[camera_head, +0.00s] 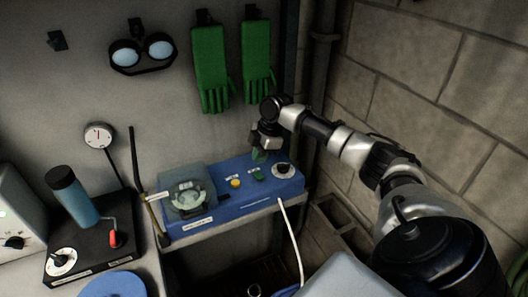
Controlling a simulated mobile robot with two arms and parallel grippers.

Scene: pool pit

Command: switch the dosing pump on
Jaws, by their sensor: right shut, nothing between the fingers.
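The dosing pump is a blue box (238,204) on a shelf in the middle of the view. A clear cover (186,196) with a round pump head sits at its left end. Its top face has a small yellow button or lamp (235,183), a green switch (257,174) and a black knob on a pale dial (283,170). My right gripper (259,155) is shut and empty, pointing down just above and behind the green switch. I cannot tell whether it touches the switch, or which way the switch is set. My left gripper is not in view.
Green gloves (210,65) and goggles (141,53) hang on the back wall. A black unit (92,245) with a blue cylinder (71,194) and red-tipped lever (115,238) stands left. A white hose (291,241) hangs in front of the pump. A block wall (431,85) bounds the right.

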